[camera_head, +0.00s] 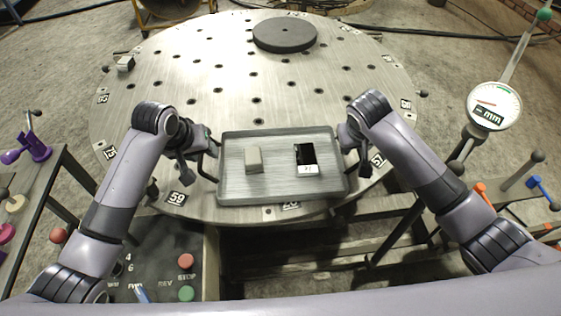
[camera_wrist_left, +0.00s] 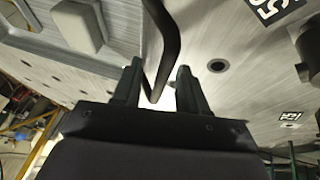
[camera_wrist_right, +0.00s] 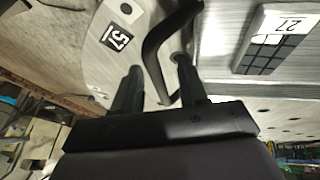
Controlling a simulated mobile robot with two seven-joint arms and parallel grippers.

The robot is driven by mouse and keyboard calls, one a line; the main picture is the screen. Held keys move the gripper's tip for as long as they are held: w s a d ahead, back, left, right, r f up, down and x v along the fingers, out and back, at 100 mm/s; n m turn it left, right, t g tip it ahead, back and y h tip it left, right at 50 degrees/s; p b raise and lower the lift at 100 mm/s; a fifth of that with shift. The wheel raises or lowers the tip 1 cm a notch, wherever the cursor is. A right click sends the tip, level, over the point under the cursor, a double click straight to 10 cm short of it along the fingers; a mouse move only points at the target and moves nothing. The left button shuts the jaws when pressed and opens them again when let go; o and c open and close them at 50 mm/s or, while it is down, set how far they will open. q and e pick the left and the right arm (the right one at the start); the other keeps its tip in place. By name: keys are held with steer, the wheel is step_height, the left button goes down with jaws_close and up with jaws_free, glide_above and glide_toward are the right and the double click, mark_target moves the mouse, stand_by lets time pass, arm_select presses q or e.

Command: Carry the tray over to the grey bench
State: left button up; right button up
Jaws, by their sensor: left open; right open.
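The grey tray (camera_head: 280,187) lies at the near edge of a round metal table, with a beige block (camera_head: 254,160) and a black-and-white block (camera_head: 305,159) in it. It has a dark bar handle at each end. My left gripper (camera_head: 204,153) is open at the left handle; in the left wrist view the handle (camera_wrist_left: 165,45) runs down between the open fingers (camera_wrist_left: 155,85). My right gripper (camera_head: 350,150) is open at the right handle; in the right wrist view the handle (camera_wrist_right: 155,50) passes between the fingers (camera_wrist_right: 160,85). I cannot tell which thing is the grey bench.
The round table (camera_head: 200,80) has holes and numbered labels. A dark disc (camera_head: 284,34) lies at its far side and a small block (camera_head: 125,63) at its left edge. A dial gauge (camera_head: 494,106) stands at the right. A control panel (camera_head: 150,268) sits at the lower left.

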arm_select(q)
jaws_close()
arm_select(e)
jaws_close()
arm_select(q)
steer(key=shift+w+r, duration=0.15)
arm_select(e)
steer(key=shift+w+r, duration=0.15)
